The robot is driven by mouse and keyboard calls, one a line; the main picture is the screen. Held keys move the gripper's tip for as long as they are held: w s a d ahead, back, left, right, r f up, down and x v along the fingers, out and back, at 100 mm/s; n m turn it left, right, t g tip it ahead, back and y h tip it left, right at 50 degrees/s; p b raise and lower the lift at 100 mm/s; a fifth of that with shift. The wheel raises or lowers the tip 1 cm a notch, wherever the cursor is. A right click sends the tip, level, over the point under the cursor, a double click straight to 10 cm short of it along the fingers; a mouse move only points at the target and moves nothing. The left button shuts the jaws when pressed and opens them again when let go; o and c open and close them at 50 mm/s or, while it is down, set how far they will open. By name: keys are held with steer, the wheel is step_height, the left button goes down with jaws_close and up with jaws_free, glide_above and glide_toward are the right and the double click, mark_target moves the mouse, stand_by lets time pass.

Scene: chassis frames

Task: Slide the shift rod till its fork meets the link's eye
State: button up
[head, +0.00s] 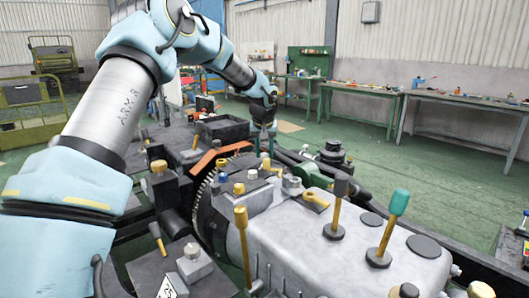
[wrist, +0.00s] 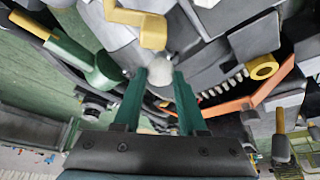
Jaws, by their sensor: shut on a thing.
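My gripper (head: 264,148) reaches down over the far side of the grey gearbox housing (head: 340,225). In the wrist view its two green fingers (wrist: 158,92) are closed around a pale rounded piece (wrist: 160,72). I cannot tell for sure whether this is part of the shift rod; most of it is hidden between the fingers. A yellow bent piece (wrist: 150,30) lies just ahead of the fingers in the wrist view, and it shows on the housing in the head view (head: 316,200). Fork and link eye cannot be told apart surely.
A green cylinder (wrist: 103,70) with a yellow rod lies close left of the fingers in the wrist view. An orange bar (wrist: 240,107) and a toothed wheel (head: 207,200) are nearby. Upright levers, one with a teal knob (head: 399,201), stand on the housing. Workbenches line the wall.

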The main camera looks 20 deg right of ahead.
mark_target(280, 173)
jaws_close()
stand_by(0.6)
steer(key=s+b, duration=0.1)
steer(key=s, duration=0.1)
steer(key=s+d+b, duration=0.1)
steer(key=s, duration=0.1)
steer(key=s+b, duration=0.1)
steer(key=shift+s+d+b, duration=0.3)
steer(key=shift+s, duration=0.1)
steer(key=o, duration=1)
jaws_free()
